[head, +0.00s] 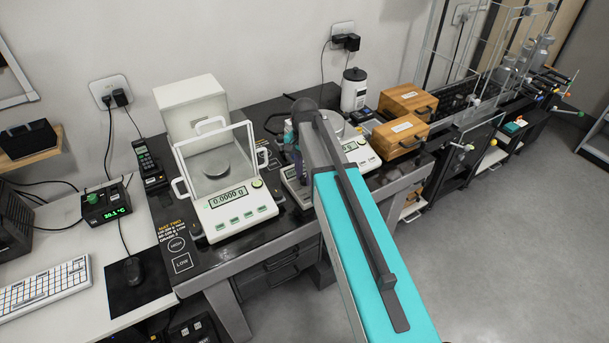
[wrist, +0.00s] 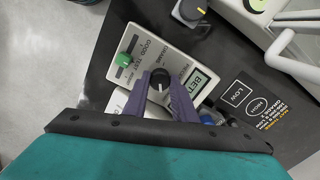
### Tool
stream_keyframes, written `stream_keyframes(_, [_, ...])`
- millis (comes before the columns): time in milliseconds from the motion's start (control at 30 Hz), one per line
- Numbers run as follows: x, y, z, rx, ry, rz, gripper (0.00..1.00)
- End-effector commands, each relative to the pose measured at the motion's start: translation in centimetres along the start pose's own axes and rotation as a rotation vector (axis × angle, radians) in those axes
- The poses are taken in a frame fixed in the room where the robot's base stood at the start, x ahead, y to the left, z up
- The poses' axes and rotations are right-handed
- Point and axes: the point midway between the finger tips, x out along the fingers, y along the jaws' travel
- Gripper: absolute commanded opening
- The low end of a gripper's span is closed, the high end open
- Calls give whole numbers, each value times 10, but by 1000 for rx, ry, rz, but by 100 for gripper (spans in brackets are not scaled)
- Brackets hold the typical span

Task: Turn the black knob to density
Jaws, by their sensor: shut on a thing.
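The black knob (wrist: 160,79) sits on the white face of a small instrument (wrist: 150,50) in the wrist view. A light pointer line shows on the knob, running toward the bottom of the picture. My gripper (wrist: 161,76) has its two purple-grey fingers on either side of the knob, shut on it. The instrument has a lit display (wrist: 196,82) and a green control (wrist: 123,60) with small printing beside it. I cannot read a density label with certainty. In the head view my arm hides most of the instrument (head: 292,190) and the knob.
A balance with a clear draft shield (head: 236,205) stands left of my arm on the black table (head: 205,262). Another white balance (head: 360,152) and wooden boxes (head: 400,135) are to the right.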

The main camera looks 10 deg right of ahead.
Motion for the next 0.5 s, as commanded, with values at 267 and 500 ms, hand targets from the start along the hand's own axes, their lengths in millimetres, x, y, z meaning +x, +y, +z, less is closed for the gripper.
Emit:
stream_keyframes(267, [-1,0,-1,259,2,-2,2])
stream_keyframes(500, [-1,0,-1,484,2,-2,2])
